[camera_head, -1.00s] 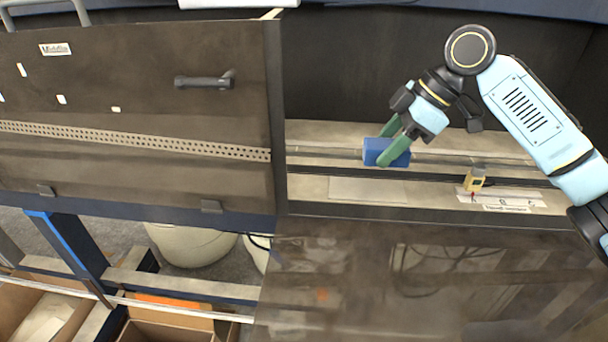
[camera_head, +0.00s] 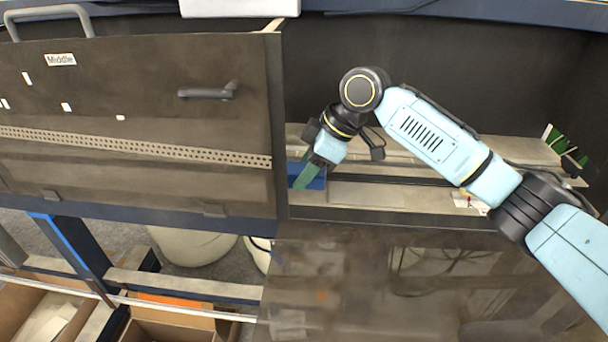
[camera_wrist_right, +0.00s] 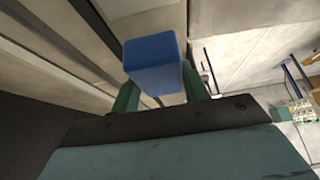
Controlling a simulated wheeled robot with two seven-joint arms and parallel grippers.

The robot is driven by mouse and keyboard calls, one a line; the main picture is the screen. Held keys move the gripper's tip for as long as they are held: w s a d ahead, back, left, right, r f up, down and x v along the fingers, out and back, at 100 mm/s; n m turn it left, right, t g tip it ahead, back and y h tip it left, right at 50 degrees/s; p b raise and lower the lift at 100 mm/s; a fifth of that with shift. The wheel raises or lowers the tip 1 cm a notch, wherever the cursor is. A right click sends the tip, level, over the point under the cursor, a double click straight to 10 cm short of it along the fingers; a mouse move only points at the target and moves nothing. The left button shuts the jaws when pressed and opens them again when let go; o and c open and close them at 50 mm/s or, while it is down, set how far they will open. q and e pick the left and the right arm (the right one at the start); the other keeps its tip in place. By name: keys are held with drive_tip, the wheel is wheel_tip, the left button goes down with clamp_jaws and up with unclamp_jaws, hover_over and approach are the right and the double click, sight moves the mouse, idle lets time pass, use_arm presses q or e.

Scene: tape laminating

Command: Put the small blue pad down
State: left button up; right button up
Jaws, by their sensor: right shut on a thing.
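The small blue pad (camera_head: 316,179) is a blue block at the left end of the open bay, beside the edge of the dark door panel. My right gripper (camera_head: 304,176) is shut on it, with green fingers on its sides. In the right wrist view the pad (camera_wrist_right: 155,62) sits between the two green fingers (camera_wrist_right: 158,95). Part of the pad is hidden by the fingers in the head view. I cannot tell whether the pad touches the surface below. My left gripper is not in view.
The dark door panel (camera_head: 140,170) with a handle (camera_head: 207,91) stands close left of the gripper. A pale flat plate (camera_head: 366,194) lies to its right in the bay. The dark glossy panel (camera_head: 430,280) in front is clear. Open boxes (camera_head: 165,330) stand low at the left.

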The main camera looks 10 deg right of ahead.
drive_tip(key=shift+a+f, duration=0.15)
drive_tip(key=shift+f, duration=0.85)
drive_tip(key=shift+f, duration=0.1)
drive_tip(key=o, duration=0.6)
drive_tip(key=v, duration=1.2)
drive_tip(key=shift+w, duration=0.1)
